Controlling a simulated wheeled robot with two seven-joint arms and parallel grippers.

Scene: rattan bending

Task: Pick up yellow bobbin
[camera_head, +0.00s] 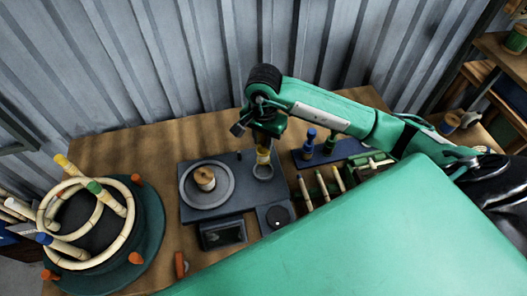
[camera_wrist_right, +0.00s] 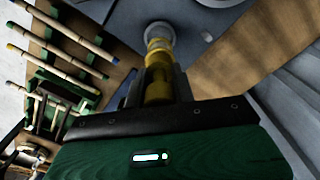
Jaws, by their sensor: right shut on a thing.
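The yellow bobbin (camera_head: 263,157) is between the fingers of my right gripper (camera_head: 264,146), upright, just above or at a small grey ring holder (camera_head: 263,172) on the dark device. I cannot tell whether its lower end touches the holder. In the right wrist view the yellow bobbin (camera_wrist_right: 158,92) sits between the dark fingers of my right gripper (camera_wrist_right: 157,84), which are shut on it. Part of it is hidden by the fingers. My left gripper is not in view.
The dark device (camera_head: 190,212) carries a round plate with a tan spool (camera_head: 205,178). Blue and green bobbins (camera_head: 309,142) stand on a dark rack at right. Several coloured sticks (camera_head: 322,183) lie nearby. A rattan ring fixture (camera_head: 152,225) is at left. A corrugated wall stands behind.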

